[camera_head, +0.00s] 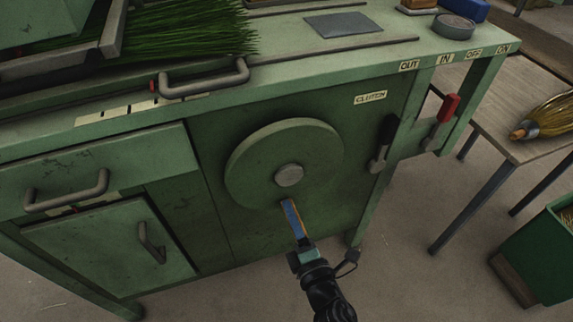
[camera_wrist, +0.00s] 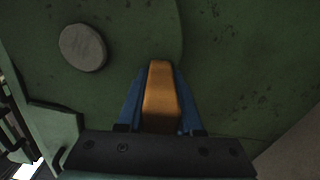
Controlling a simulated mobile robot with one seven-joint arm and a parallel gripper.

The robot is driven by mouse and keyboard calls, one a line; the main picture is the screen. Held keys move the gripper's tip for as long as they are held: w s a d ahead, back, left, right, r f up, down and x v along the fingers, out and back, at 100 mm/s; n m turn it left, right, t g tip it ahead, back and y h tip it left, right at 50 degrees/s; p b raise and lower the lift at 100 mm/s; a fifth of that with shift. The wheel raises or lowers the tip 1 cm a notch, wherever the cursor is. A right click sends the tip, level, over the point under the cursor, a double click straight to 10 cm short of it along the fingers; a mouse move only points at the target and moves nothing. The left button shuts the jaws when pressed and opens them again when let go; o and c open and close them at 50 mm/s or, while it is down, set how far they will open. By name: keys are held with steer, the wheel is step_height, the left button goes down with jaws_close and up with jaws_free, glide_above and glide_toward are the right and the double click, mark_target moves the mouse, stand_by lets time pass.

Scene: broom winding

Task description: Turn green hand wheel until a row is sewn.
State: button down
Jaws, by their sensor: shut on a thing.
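The green hand wheel (camera_head: 258,168) is a round disc on the front of the green machine, with a grey hub (camera_head: 289,175) at its middle. In the wrist view the wheel (camera_wrist: 125,45) fills the upper left, and its hub (camera_wrist: 83,47) shows there. My gripper (camera_head: 288,204) is at the wheel's lower edge, below the hub. Its blue fingers (camera_wrist: 131,103) are shut on the wheel's orange-brown handle (camera_wrist: 160,95), one on each side. The fingers hide most of the handle in the head view.
A clutch lever (camera_head: 381,145) and a red-handled lever (camera_head: 446,108) are right of the wheel. A drawer handle (camera_head: 67,191) and a cabinet handle (camera_head: 151,243) stick out at left. Green bristles (camera_head: 190,28) lie on top. A table with a broom head (camera_head: 548,117) and a green bin (camera_head: 543,250) stand at right.

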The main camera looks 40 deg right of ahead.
steer(key=shift+f, duration=0.2)
stand_by(0.3)
steer(key=c, duration=0.6)
jaws_free()
steer(key=shift+r, duration=0.15)
steer(key=shift+o, duration=0.2)
steer(key=shift+s, duration=0.1)
steer(key=p+v, duration=0.1)
steer(key=v, duration=1.1)
steer(key=shift+s, duration=0.4)
steer(key=shift+a, duration=0.1)
